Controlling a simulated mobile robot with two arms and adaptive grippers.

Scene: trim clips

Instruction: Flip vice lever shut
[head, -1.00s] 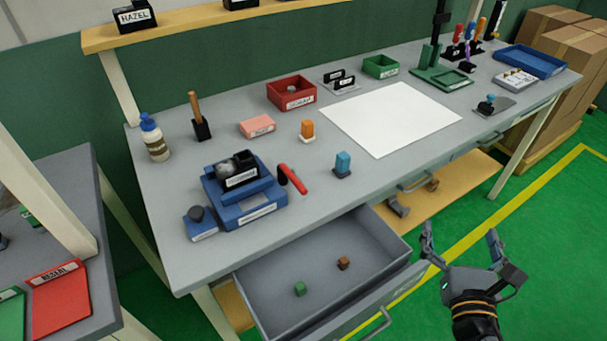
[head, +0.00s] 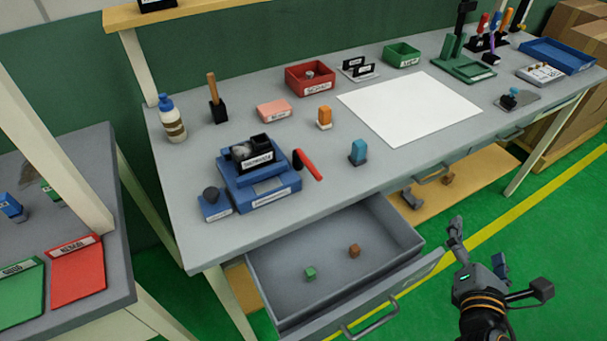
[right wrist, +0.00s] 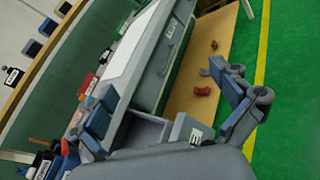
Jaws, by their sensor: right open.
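A blue block-like fixture (head: 262,188), which looks like the vice, stands on the left part of the grey workbench in the head view. It holds a black labelled part (head: 258,154) with a grey piece. A red lever (head: 311,166) with a black end leans at its right side; whether it joins the fixture is unclear. My right gripper (head: 478,241) is open and empty, out in front of the bench, right of the open drawer and well apart from the lever. Its spread fingers (right wrist: 168,112) also show in the right wrist view. My left gripper is not in view.
An open drawer (head: 400,277) with a green and a brown cube juts out below the bench front. A blue block on a grey base (head: 358,153) stands right of the lever. A white sheet (head: 410,108) covers the bench's middle. A glue bottle (head: 172,120) stands far left.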

